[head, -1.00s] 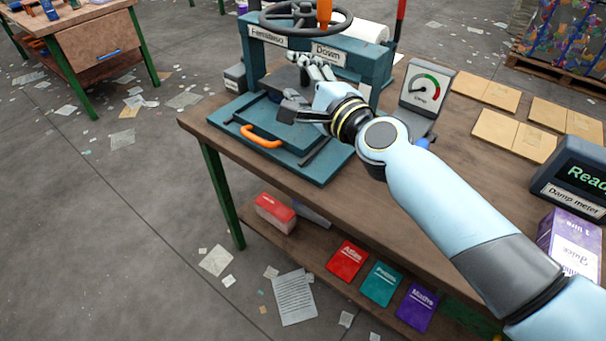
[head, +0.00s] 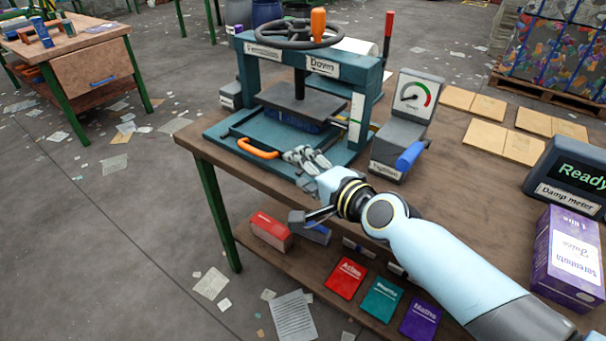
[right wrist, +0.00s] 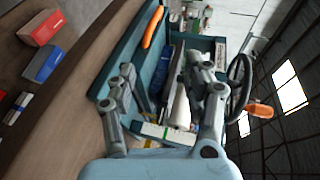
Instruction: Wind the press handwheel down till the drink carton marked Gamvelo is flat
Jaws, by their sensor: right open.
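The teal press (head: 356,85) stands on the workbench. That may be the drink carton, but no Gamvelo mark can be read. My right gripper (head: 300,187) is open and empty in front of the press tray, below the wheel. In the right wrist view its fingers (right wrist: 163,88) spread towards the press. My left gripper is not in view.
An orange-handled tray (head: 258,149) sticks out of the press front. A gauge box (head: 415,97) with a blue lever (head: 410,155) stands to its right. A damp meter (head: 570,175) and a purple juice carton (head: 568,258) are at the right. Flat brown cards lie behind.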

